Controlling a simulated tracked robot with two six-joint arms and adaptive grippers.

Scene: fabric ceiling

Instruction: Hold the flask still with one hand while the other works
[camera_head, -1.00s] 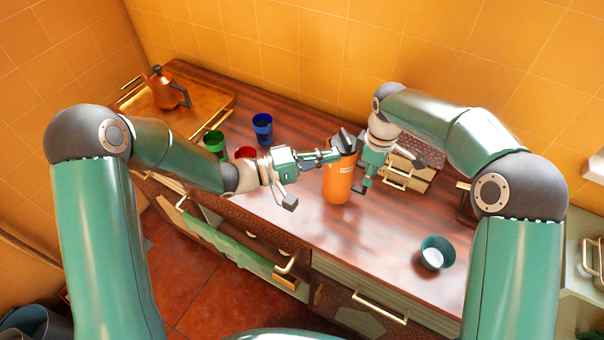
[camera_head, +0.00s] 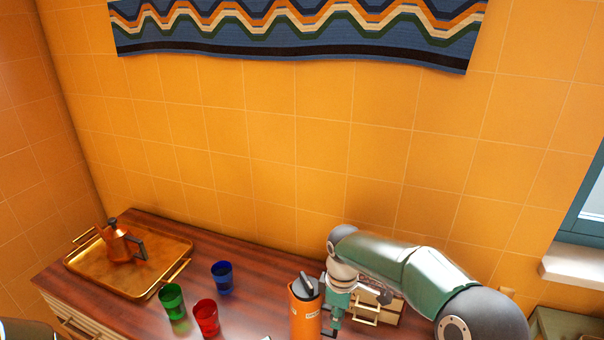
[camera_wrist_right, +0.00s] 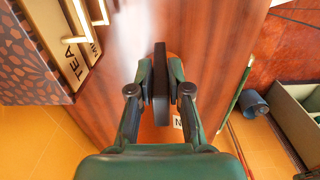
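The orange flask (camera_head: 304,312) stands upright on the wooden counter (camera_head: 252,290), with a dark lid on top; its lower part is cut off by the picture edge. My right gripper (camera_head: 331,328) is at the flask's right side. In the right wrist view, the fingers of my right gripper (camera_wrist_right: 160,78) lie close on both sides of a dark upright bar, seemingly the flask's handle, and look shut on it. Orange of the flask (camera_wrist_right: 149,130) shows behind the fingers. My left gripper is out of view.
Red (camera_head: 206,317), green (camera_head: 173,300) and blue (camera_head: 222,277) cups stand left of the flask. A brass tray (camera_head: 85,268) bears an orange pot (camera_head: 118,246). A small drawer box (camera_head: 386,309) is behind my right gripper; its TEA label shows in the wrist view. Tiled wall rises behind.

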